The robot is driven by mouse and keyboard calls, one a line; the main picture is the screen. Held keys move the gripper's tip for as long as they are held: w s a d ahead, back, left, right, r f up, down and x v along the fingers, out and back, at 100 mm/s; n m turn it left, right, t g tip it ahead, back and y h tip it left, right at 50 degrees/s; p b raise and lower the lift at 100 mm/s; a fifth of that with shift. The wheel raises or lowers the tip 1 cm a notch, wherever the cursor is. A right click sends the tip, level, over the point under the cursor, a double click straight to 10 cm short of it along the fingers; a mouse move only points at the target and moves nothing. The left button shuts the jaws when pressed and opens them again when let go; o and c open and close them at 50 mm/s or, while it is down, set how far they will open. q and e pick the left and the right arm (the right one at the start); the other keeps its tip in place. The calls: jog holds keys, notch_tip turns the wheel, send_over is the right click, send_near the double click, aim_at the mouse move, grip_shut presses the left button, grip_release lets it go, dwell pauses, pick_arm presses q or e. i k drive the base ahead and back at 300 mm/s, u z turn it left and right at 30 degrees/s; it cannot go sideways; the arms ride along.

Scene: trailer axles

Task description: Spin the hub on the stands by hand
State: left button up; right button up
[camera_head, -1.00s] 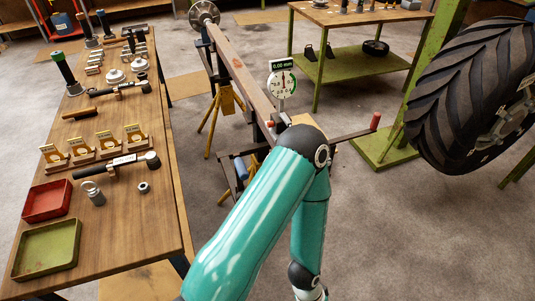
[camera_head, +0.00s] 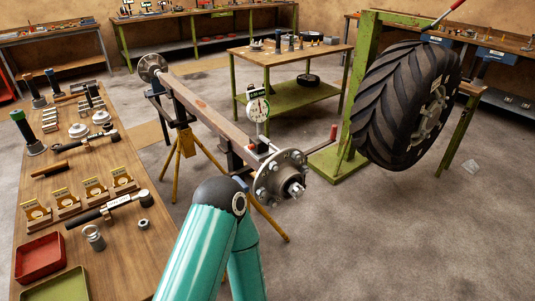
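The near hub (camera_head: 281,177) is a grey metal flange with studs around its rim and a threaded stub at its centre. It sits on the near end of the brown axle beam (camera_head: 205,108), which rests on yellow-legged stands (camera_head: 187,142). A dial gauge (camera_head: 258,108) with a green-framed display stands just behind the hub. A second hub (camera_head: 153,68) is at the far end of the beam. One of my teal arms rises from the bottom, its elbow left of and below the near hub. Neither gripper shows.
A wooden bench (camera_head: 150,250) on the left holds tools, small parts, a red tray (camera_head: 40,258) and a green tray (camera_head: 55,288). A large tyre (camera_head: 405,105) hangs by a green post at the right.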

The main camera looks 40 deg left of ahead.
aim_at(275, 182)
jog(key=u, duration=0.65)
jog(key=i, duration=1)
